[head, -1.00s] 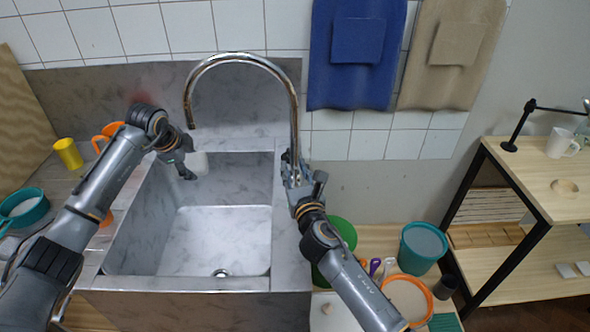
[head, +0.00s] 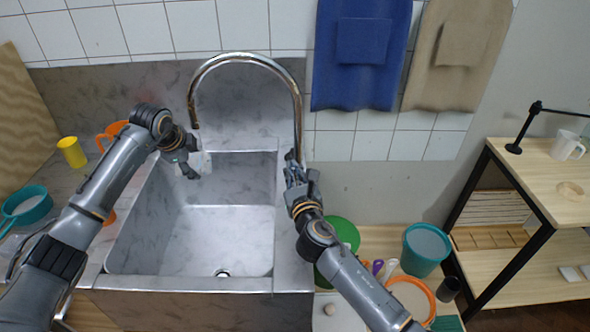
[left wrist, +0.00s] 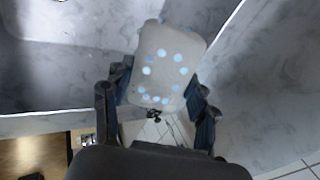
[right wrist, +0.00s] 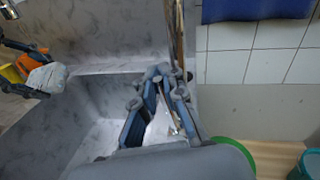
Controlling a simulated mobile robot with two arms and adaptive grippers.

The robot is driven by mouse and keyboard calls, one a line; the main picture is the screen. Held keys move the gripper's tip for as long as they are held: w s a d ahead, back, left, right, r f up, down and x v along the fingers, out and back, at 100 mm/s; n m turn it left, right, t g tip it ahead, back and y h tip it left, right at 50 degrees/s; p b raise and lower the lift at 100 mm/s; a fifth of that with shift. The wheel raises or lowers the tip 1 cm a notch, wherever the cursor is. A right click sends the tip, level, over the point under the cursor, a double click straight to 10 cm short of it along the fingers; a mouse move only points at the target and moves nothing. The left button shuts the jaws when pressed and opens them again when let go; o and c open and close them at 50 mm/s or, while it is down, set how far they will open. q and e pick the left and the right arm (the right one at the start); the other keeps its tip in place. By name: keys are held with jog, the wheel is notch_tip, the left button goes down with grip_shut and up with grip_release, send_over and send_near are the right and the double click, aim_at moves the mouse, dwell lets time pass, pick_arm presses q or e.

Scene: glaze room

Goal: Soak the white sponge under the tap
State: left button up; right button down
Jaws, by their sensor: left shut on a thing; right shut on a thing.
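The white sponge (head: 202,160) is in my left gripper (head: 190,163), held over the left rear of the sink, just below the tap's spout. In the left wrist view the sponge (left wrist: 165,62) sits between the fingers, with a ring of pale blue spots on its face. The tap (head: 298,105) arches over the sink from its right rear side. My right gripper (head: 294,176) is at the tap's base, shut on its handle, which the fingers mostly hide. The right wrist view shows the fingers closed beside the tap's column (right wrist: 178,35). No clear water stream can be made out.
The sink basin (head: 215,240) is otherwise empty. A yellow cup (head: 71,152), an orange mug (head: 108,135) and a teal pan (head: 27,204) stand left.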

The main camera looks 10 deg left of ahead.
jog(key=shift+s+f, duration=0.1)
jog(key=shift+f, duration=0.1)
jog(key=c, duration=1.6)
grip_release()
jog(key=shift+c, duration=0.2)
jog(key=shift+o, duration=1)
jog(key=shift+s+r, duration=0.15)
jog(key=shift+r, duration=0.05)
jog(key=shift+d, duration=0.1)
jog(key=v, duration=1.2)
jog(key=shift+r, duration=0.1)
